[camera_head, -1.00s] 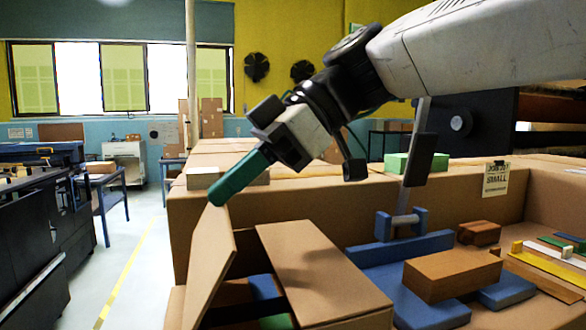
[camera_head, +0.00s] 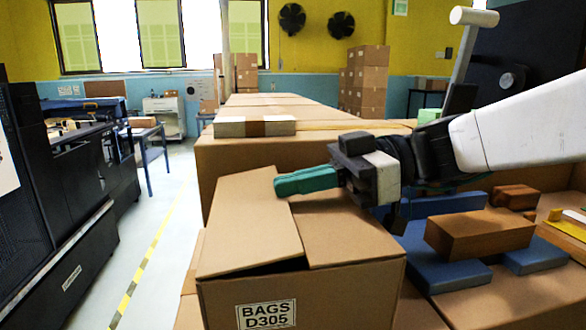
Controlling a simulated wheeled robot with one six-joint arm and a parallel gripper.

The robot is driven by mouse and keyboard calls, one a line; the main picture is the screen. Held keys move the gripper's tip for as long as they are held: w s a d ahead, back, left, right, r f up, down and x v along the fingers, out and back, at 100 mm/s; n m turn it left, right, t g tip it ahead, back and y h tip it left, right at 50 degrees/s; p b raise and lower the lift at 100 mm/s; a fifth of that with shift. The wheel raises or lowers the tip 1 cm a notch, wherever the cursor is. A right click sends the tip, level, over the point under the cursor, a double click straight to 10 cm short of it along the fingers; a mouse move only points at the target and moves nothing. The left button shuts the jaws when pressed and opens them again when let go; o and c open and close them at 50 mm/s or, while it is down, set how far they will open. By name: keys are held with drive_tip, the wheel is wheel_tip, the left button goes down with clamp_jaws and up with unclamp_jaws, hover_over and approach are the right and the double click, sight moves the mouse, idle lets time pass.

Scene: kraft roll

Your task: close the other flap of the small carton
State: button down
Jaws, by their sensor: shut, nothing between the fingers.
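The small carton (camera_head: 300,295) is brown and carries a label reading "BAGS D305" on its front. Its right flap (camera_head: 350,234) lies flat over the top. Its left flap (camera_head: 247,222) is folded over toward the right and slopes a little, with a thin dark gap under its front edge. My gripper (camera_head: 278,186) is shut and empty, its green fingers at the upper right edge of the left flap. I cannot tell whether they touch it. The carton's inside is almost wholly hidden.
Blue blocks and a brown block (camera_head: 480,232) lie right of the carton. A grey-white bundle (camera_head: 254,127) lies on the large cardboard surface behind. Black machines (camera_head: 60,230) stand at the left, beside an open floor strip with a yellow line (camera_head: 150,255).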

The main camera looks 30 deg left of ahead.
drive_tip(key=shift+w+d+f, duration=0.25)
drive_tip(key=shift+f, duration=0.25)
idle(0.3)
